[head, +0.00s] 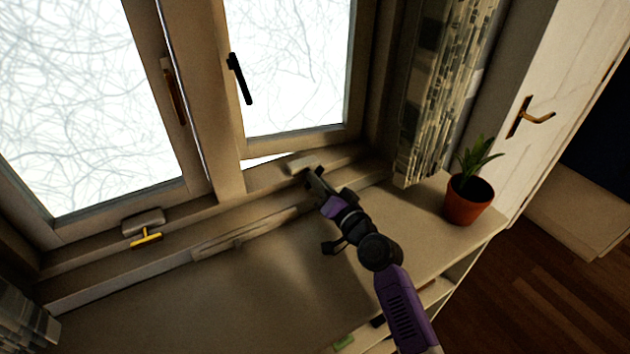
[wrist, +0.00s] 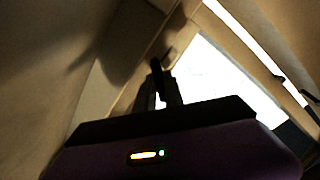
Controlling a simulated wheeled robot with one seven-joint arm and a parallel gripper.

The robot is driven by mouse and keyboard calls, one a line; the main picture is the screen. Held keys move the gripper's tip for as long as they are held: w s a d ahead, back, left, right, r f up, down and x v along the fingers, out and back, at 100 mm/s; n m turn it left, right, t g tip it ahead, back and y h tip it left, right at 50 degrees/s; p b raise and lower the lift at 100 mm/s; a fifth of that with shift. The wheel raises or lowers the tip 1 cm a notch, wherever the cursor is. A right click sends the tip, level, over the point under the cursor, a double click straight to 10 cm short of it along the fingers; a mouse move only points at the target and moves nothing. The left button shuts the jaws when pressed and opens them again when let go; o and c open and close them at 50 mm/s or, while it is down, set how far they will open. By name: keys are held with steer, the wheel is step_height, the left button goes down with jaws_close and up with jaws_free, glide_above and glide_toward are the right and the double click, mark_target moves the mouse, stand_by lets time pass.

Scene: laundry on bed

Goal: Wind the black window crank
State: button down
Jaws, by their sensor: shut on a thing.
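My gripper (head: 314,178) is at the right-hand window's crank housing (head: 300,163), low on the frame above the sill. The black window crank is mostly hidden by my gripper in the head view. In the wrist view a dark piece of the crank (wrist: 157,66) stands up between the tips of my dark fingers (wrist: 161,88). My gripper is shut on it. The right-hand window (head: 292,70) stands slightly ajar, with a bright gap along its lower edge. The crank's exact angle is too dark to tell.
A gold crank (head: 146,238) sits under the left-hand window. A black handle (head: 240,79) is on the right-hand window. A curtain (head: 440,90) and a potted plant (head: 467,200) stand to the right of my arm. The counter (head: 200,300) is clear at left.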

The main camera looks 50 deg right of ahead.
steer(key=m, duration=0.4)
steer(key=shift+r+m+p, duration=0.25)
steer(key=shift+m+p, duration=0.05)
steer(key=shift+p, duration=0.1)
steer(key=m+p, duration=0.1)
steer(key=m, duration=0.3)
steer(key=shift+m, duration=0.3)
steer(key=m+p, duration=0.1)
steer(key=m, duration=0.2)
steer(key=shift+m, duration=0.3)
steer(key=m+p, duration=0.1)
steer(key=m, duration=0.3)
steer(key=shift+m, duration=0.3)
steer(key=m+p, duration=0.1)
steer(key=m, duration=0.3)
steer(key=shift+f+m+p, duration=0.1)
steer(key=shift+m+p, duration=0.2)
steer(key=m+p, duration=0.1)
steer(key=m, duration=0.2)
steer(key=shift+f+m, duration=0.1)
steer(key=shift+m, duration=0.2)
steer(key=m+p, duration=0.1)
steer(key=m, duration=0.3)
steer(key=shift+a, duration=0.1)
steer(key=shift+a+f+m+p, duration=0.15)
steer(key=shift+m+p, duration=0.5)
steer(key=shift+m, duration=1.25)
